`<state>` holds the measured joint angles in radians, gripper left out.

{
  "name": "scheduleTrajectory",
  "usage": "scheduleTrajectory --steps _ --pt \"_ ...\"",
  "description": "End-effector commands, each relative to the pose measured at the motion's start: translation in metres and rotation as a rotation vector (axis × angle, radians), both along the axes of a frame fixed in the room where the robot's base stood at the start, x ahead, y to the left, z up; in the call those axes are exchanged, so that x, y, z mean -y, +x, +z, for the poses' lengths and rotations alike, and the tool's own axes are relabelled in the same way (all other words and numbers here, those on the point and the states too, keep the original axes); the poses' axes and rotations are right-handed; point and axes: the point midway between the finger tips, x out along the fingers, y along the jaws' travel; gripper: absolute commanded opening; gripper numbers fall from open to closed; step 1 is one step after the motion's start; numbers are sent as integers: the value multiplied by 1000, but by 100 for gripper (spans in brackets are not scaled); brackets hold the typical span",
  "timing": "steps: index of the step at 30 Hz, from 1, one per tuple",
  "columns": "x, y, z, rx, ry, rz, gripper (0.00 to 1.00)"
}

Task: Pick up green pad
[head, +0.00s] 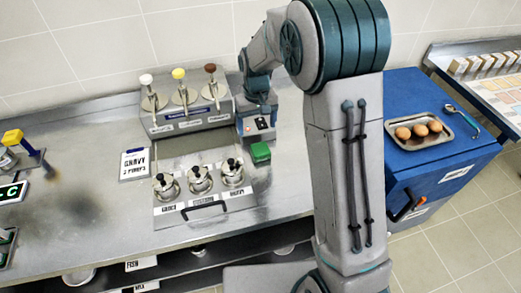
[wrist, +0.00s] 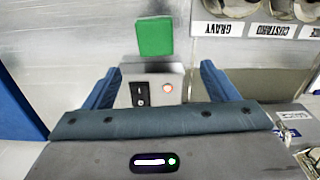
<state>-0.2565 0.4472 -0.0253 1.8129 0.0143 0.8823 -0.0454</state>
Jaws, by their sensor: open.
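The green pad (head: 261,152) lies on the steel counter, just in front of a small grey switch box. It also shows in the wrist view (wrist: 154,37), beyond the fingertips and apart from them. My gripper (head: 258,116) is over the switch box, behind the pad in the head view. In the wrist view my gripper (wrist: 160,78) has its two blue fingers spread wide, with nothing held. The switch box (wrist: 152,84), with a black switch and a round light, shows between the fingers.
A pump dispenser (head: 185,112) with white, yellow and brown knobs stands left of my gripper. Lidded pots (head: 199,180) sit left of the pad. A clipboard sign (head: 135,163) lies farther left. Eggs on a tray (head: 420,131) rest on the blue cabinet (head: 440,165) at right.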

Motion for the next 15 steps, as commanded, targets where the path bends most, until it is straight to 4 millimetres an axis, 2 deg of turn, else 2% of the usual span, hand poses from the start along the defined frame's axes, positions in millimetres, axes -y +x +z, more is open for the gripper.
scheduleTrajectory --steps 3,6,15 --pt "1 -1 -25 -5 -1 0 80" --pt "1 -1 -40 -3 -1 0 80" --pt "4 -4 -64 -4 -1 -1 80"
